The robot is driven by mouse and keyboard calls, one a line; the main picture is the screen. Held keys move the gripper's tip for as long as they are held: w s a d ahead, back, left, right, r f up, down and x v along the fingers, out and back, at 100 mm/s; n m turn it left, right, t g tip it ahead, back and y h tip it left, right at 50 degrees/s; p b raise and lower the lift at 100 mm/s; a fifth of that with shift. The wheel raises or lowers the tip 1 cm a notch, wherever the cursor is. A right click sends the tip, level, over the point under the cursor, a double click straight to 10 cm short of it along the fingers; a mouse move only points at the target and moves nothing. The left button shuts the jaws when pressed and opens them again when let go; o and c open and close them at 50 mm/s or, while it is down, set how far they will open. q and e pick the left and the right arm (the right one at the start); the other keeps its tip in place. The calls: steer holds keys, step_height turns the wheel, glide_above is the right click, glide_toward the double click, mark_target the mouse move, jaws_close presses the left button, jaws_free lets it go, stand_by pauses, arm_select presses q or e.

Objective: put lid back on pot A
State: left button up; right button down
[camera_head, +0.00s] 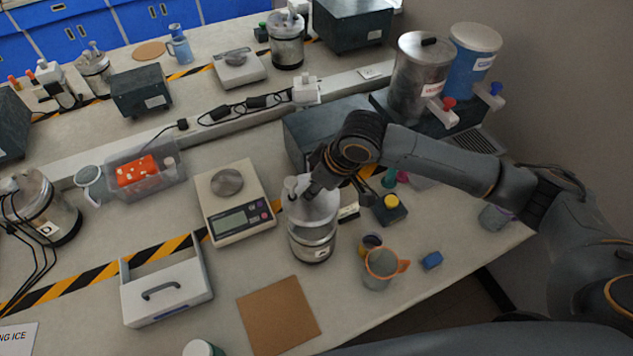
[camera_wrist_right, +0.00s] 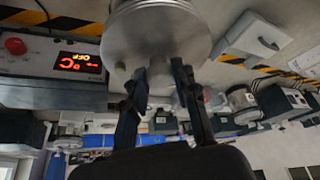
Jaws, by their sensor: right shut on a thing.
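A steel pot (camera_head: 312,245) with a small label stands on the bench near the middle of the head view; the label's letter is too small to read. My right gripper (camera_head: 308,188) is over it, shut on the knob of a round metal lid (camera_head: 318,210). The lid is at or just above the pot's rim; I cannot tell whether it touches. In the right wrist view the lid (camera_wrist_right: 158,30) is a broad steel disc, with its knob between the fingertips (camera_wrist_right: 159,68). My left gripper is not in view.
A scale (camera_head: 240,232) stands left of the pot. A mug (camera_head: 380,270), a yellow-topped dark box (camera_head: 389,210) and a blue block (camera_head: 432,260) are to the right. Another pot marked D (camera_head: 47,215) is far left.

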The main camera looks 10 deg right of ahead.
mark_target(314, 199)
steer(key=shift+s+d+f+b, duration=0.1)
steer(key=shift+s+f+b, duration=0.05)
steer(key=shift+s+b, duration=0.15)
steer(key=shift+s+f+b, duration=0.1)
steer(key=shift+f+b, duration=0.7)
steer(key=shift+b, duration=0.25)
steer(key=f+b, duration=0.2)
steer(key=shift+w+b, duration=0.2)
steer(key=shift+b, duration=0.1)
steer(key=shift+s+f, duration=0.1)
steer(key=shift+f, duration=1)
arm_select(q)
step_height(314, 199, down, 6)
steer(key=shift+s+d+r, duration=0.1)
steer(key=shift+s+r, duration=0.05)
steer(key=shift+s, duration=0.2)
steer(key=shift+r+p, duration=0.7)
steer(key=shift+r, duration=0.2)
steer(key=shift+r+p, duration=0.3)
arm_select(e)
steer(key=shift+f, duration=0.35)
